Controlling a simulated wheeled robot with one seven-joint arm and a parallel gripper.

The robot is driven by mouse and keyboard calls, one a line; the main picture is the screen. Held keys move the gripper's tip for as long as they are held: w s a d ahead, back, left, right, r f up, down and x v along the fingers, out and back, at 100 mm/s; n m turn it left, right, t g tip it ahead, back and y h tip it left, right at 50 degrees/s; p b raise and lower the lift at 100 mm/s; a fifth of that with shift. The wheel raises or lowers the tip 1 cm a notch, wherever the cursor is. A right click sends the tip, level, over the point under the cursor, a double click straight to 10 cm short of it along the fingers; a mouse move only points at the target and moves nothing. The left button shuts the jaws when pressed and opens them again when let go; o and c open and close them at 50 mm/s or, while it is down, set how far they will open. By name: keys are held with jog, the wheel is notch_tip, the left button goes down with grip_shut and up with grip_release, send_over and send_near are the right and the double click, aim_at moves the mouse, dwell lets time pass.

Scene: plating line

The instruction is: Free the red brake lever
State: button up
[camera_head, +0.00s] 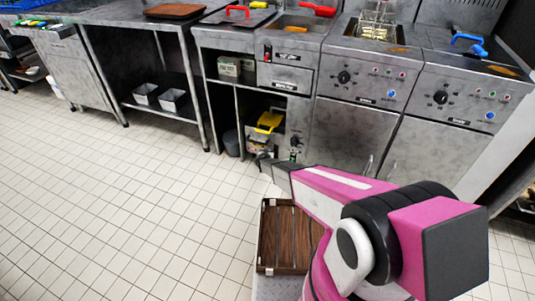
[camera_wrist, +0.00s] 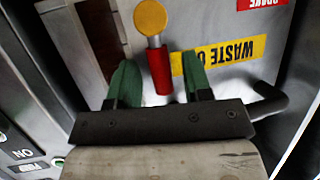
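In the wrist view a red lever (camera_wrist: 158,70) with a metal neck and a round yellow end (camera_wrist: 150,17) stands out from a grey metal panel. My gripper (camera_wrist: 161,80) is open, its two green fingers on either side of the red part. Gaps show between the lever and both fingers. A red label (camera_wrist: 262,3), upside down and partly cut off, seems to read "BRAKE". In the head view my gripper (camera_head: 264,160) is low in front of the open cabinet under the fryers; the lever cannot be made out there.
A yellow label reading "WASTE O..." (camera_wrist: 222,58) is right of the lever. A dark bent pipe or handle (camera_wrist: 268,100) lies close by the right finger. A panel with buttons (camera_wrist: 28,153) is at left. A brown slatted crate (camera_head: 268,238) is beside my arm; the tiled floor at left is clear.

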jog(key=v, duration=1)
jog(key=shift+s, duration=0.35)
jog(key=shift+r, duration=0.2)
jog(key=s+d+r+m+g+h, duration=0.1)
jog(key=s+d+r+g+h, duration=0.3)
jog(key=d+r, duration=0.75)
jog(key=s+d+r+m+g+h, duration=0.25)
jog(key=s+d+r, duration=0.45)
jog(key=d+r, duration=0.45)
jog(key=s+d+r+n+g+y, duration=0.1)
jog(key=s+r+n+g+y, duration=0.1)
jog(key=s+r, duration=0.5)
jog(key=s+d+r+n+g+y, duration=0.2)
jog(key=s+r+g+y, duration=0.3)
jog(key=s, duration=0.8)
jog(key=shift+d+r+n+y, duration=0.3)
jog(key=shift+r+n+y, duration=0.25)
jog(key=shift+r, duration=0.45)
